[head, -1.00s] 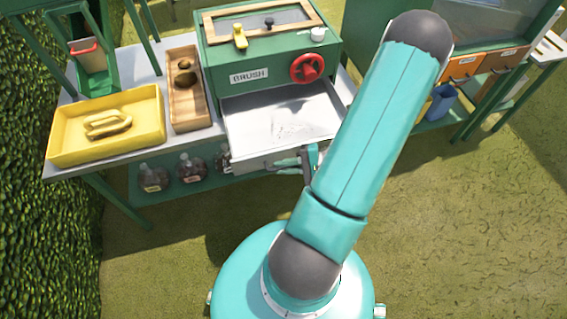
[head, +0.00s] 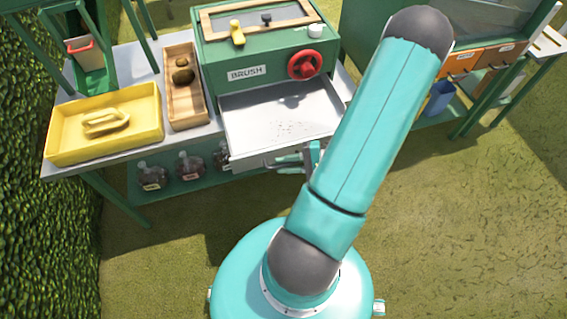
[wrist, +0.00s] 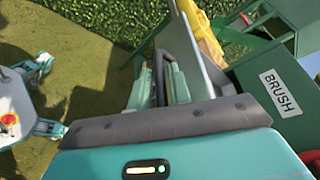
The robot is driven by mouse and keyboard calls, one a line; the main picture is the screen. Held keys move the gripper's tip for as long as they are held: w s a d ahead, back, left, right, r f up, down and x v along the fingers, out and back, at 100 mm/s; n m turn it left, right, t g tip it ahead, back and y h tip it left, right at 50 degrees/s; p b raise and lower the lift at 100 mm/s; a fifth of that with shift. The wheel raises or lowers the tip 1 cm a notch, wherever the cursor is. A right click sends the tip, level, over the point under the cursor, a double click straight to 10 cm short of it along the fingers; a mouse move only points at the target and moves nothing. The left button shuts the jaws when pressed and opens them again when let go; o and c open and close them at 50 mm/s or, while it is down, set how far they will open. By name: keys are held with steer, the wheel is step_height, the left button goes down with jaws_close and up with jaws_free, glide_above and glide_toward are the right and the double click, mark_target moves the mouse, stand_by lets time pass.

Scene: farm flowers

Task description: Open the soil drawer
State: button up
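The soil drawer is the grey metal drawer (head: 255,120) under the green box labelled BRUSH. It is pulled well out, and its inside shows from above with dark specks on its floor. My gripper (head: 298,158) is at the drawer's front, low at its right half. The drawer's dark handle (wrist: 158,72) shows between my gripper's two teal fingers (wrist: 160,85) in the wrist view. The fingers look closed around the handle, one on each side. My arm covers the drawer's right front corner in the head view.
A yellow tray (head: 65,145) and a wooden box (head: 187,110) stand left of the green box (head: 265,62), which has a red handwheel (head: 305,65). Several bottles (head: 190,166) stand on the shelf below. Open grass lies in front and to the right.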

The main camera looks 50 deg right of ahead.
steer(key=v, duration=1.3)
steer(key=w+a+r+n+g, duration=0.1)
steer(key=w+r+g, duration=0.1)
steer(key=w+a+r+n+g, duration=0.2)
steer(key=w, duration=0.1)
steer(key=w+a+r+n+g+y, duration=0.1)
steer(key=w+a+r+n+g, duration=0.1)
steer(key=w+r+g, duration=0.1)
steer(key=shift+w+r, duration=0.1)
steer(key=w+a+r+n+h, duration=0.3)
steer(key=a+r+n+h, duration=0.2)
steer(key=a+r, duration=0.5)
steer(key=w+a+r+n+h, duration=0.4)
steer(key=a+r+n, duration=0.3)
steer(key=a+r, duration=0.4)
steer(key=a+h, duration=0.1)
steer(key=a, duration=0.3)
steer(key=shift+a+r, duration=0.2)
steer(key=shift+a, duration=0.05)
steer(key=shift+d, duration=0.15)
